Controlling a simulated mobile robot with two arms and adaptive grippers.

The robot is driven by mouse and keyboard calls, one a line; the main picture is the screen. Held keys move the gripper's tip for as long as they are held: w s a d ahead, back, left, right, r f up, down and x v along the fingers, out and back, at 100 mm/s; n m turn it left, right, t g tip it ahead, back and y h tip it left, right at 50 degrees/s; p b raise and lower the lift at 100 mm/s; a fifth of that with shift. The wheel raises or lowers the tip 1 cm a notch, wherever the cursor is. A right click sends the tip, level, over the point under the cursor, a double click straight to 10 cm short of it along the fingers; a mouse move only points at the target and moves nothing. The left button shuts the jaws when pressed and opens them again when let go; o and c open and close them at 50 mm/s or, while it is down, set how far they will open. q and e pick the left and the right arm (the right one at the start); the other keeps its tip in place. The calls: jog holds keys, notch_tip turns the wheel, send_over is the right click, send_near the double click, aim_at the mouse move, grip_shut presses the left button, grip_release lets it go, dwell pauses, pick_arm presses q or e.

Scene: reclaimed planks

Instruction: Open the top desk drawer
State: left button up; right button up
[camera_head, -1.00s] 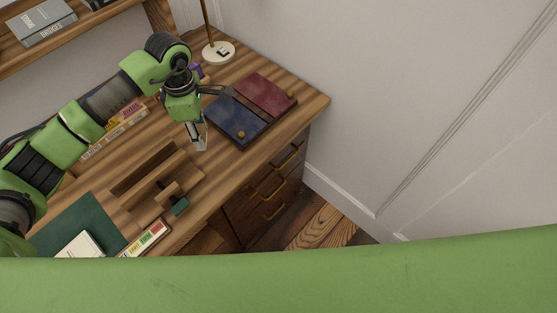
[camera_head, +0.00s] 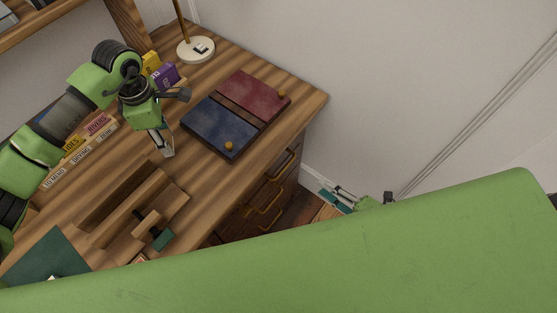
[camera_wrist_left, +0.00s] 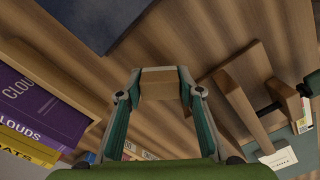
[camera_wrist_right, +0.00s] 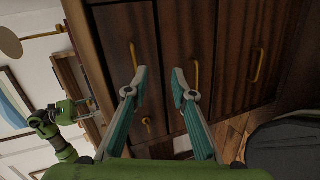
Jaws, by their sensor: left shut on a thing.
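The wooden desk's drawers are closed, with brass handles. In the right wrist view the desk is turned sideways, and the top drawer (camera_wrist_right: 117,35) is nearest the desktop edge, with its handle (camera_wrist_right: 133,56). The top handle also shows in the head view (camera_head: 284,165). My right gripper (camera_wrist_right: 159,75) is open and empty, pointing at the drawer fronts between the top and second handles; it also shows right of the desk in the head view (camera_head: 338,197). My left gripper (camera_head: 167,153) is over the desktop, shut on a small tan block (camera_wrist_left: 160,83).
A blue and red two-panel board (camera_head: 222,130) lies near the desk's right edge. A lamp base (camera_head: 196,49), books (camera_head: 88,135) and a wooden organiser (camera_head: 120,195) also occupy the desktop. A dark rounded object (camera_wrist_right: 285,145) stands on the floor.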

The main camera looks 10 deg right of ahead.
aim_at(286, 166)
jog(key=w+a+n, duration=0.1)
jog(key=w+a, duration=0.2)
jog(key=w+a+r+n+y, duration=0.1)
jog(key=w+a, duration=0.2)
jog(key=w+a+n+y, duration=0.1)
jog(key=w+a, duration=0.3)
jog(key=shift+a+r, duration=0.1)
jog(key=shift+r, duration=0.05)
grip_shut()
